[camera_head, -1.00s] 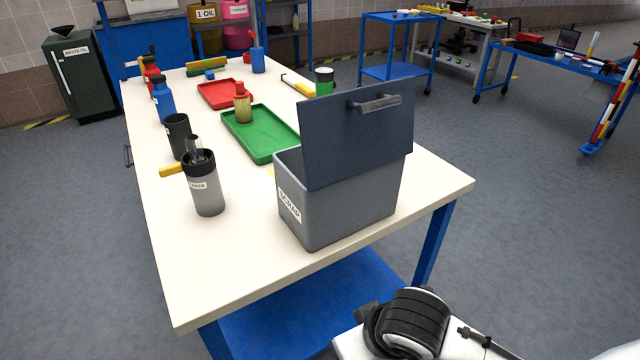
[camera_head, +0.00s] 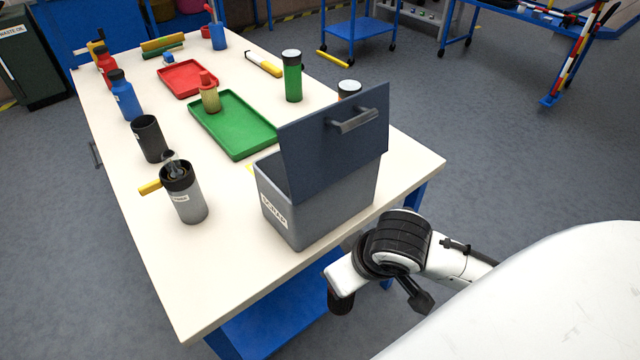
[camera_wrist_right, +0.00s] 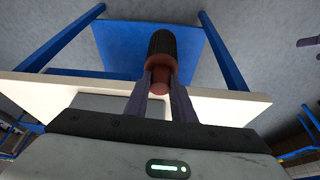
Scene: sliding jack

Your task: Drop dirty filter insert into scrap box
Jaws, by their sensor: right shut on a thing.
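The dirty filter insert (camera_wrist_right: 162,45) is a dark, ribbed cylinder with a red collar and stem. My right gripper (camera_wrist_right: 160,80) is shut on its stem in the right wrist view. Past it show the table edge and the blue lower shelf. The grey scrap box (camera_head: 325,213), labelled SCRAP, stands at the table's near right corner in the head view. Its dark lid (camera_head: 333,135) is raised and hides much of the opening. My right arm is just right of the box, beyond the table edge; its gripper is not clearly seen there. My left gripper is not in view.
A grey canister (camera_head: 190,205) with a black rim and a dark cup (camera_head: 149,138) stand left of the box. Behind it are a green tray (camera_head: 240,128) with a yellowish, red-topped insert (camera_head: 210,97), a red tray (camera_head: 185,80) and a green bottle (camera_head: 292,80).

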